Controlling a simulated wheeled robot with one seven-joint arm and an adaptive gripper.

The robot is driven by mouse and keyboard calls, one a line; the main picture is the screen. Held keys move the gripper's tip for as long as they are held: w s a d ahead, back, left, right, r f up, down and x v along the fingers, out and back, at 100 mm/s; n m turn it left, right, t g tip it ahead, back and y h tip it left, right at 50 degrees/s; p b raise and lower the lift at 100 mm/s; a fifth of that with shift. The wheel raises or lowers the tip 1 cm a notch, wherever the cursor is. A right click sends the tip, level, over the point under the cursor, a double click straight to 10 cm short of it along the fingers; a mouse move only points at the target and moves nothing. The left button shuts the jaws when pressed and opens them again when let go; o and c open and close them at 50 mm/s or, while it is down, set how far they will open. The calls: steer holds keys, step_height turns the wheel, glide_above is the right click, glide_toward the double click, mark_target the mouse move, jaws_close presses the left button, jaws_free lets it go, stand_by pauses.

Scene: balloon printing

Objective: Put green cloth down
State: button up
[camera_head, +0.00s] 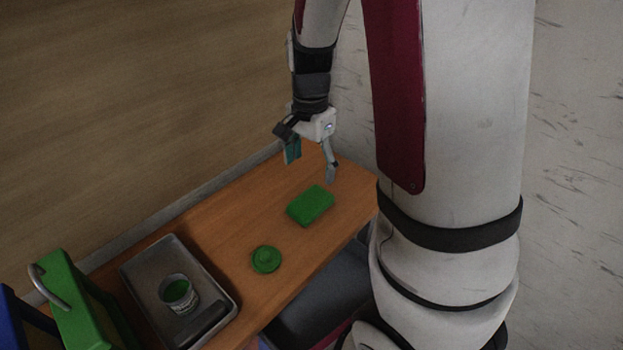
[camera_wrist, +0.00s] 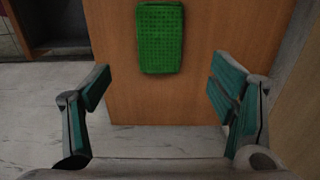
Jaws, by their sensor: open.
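The green cloth (camera_head: 311,206), a folded rectangular block, lies flat on the wooden table (camera_head: 225,235) towards its far right part. It also shows in the wrist view (camera_wrist: 160,38) at the top middle, on the table top. My gripper (camera_head: 311,163) is above the table's far end, beyond and above the cloth and apart from it. In the wrist view my gripper (camera_wrist: 157,95) has its two fingers spread wide with nothing between them.
A round green lid (camera_head: 266,260) lies left of the cloth. A grey metal tray (camera_head: 222,277) holds a can with green contents (camera_head: 179,293). A green container with a handle (camera_head: 75,305) stands at the left. A wall runs behind the table. A dark bin (camera_head: 318,297) is below the front edge.

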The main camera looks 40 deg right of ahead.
steer(key=s+a+r+n+t, duration=0.4)
steer(key=s+a+r+n, duration=0.8)
steer(key=s+r+n, duration=0.3)
steer(key=shift+s+a+r+n+t, duration=0.2)
steer(key=shift+s+r+n+t, duration=0.2)
steer(key=shift+s+r, duration=0.1)
